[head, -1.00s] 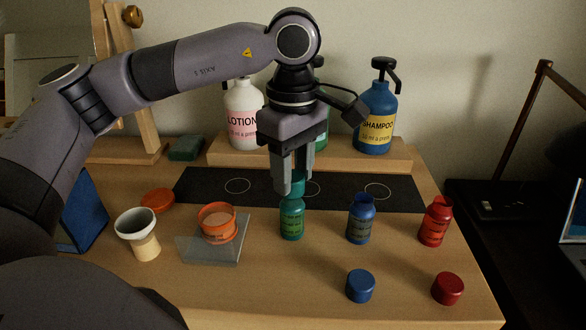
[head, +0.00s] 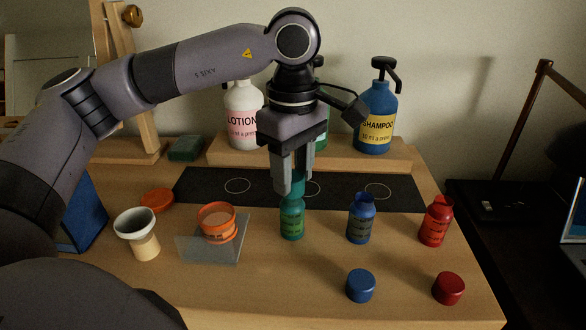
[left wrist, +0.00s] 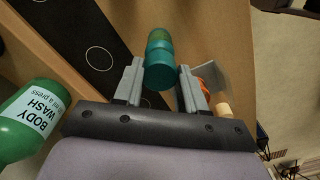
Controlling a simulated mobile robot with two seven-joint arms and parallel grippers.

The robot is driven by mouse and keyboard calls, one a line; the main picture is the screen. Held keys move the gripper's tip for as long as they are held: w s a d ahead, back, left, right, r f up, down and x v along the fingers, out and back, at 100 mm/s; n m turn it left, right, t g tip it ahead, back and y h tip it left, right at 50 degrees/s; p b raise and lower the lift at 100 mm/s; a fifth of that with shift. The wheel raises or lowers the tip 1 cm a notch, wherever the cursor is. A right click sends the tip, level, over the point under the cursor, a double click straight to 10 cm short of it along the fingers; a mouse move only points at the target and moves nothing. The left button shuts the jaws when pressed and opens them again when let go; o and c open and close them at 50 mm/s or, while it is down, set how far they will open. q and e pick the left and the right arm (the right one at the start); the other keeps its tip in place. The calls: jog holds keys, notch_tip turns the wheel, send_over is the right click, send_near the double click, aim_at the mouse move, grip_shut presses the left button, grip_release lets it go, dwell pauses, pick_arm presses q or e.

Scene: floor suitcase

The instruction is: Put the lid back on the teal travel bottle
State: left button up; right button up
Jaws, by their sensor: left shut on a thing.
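The teal travel bottle (head: 292,222) stands upright on the table, in front of the black mat. My left gripper (head: 291,188) points down right above it, shut on the teal lid (head: 298,185). In the left wrist view the lid (left wrist: 158,72) sits between the two fingers, in line with the bottle (left wrist: 158,38) beyond it. The lid is at the bottle's neck; I cannot tell whether it is seated or just above. My right gripper is not in view.
A blue bottle (head: 361,222) and a red bottle (head: 436,222) stand open to the right, with blue (head: 361,286) and red (head: 448,288) lids in front. An orange tub (head: 217,222) on a scale and a funnel (head: 138,235) are left. Pump bottles stand behind.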

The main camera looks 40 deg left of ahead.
pick_arm(q)
jog(key=shift+f, duration=0.15)
dwell(0.5)
jog(key=o, duration=1.6)
jog(key=shift+c, duration=0.2)
jog(key=shift+r, duration=0.2)
jog(key=shift+r+p, duration=1.15)
jog(key=shift+r, duration=0.3)
jog(key=shift+r+p, duration=1.4)
jog(key=shift+r, duration=0.5)
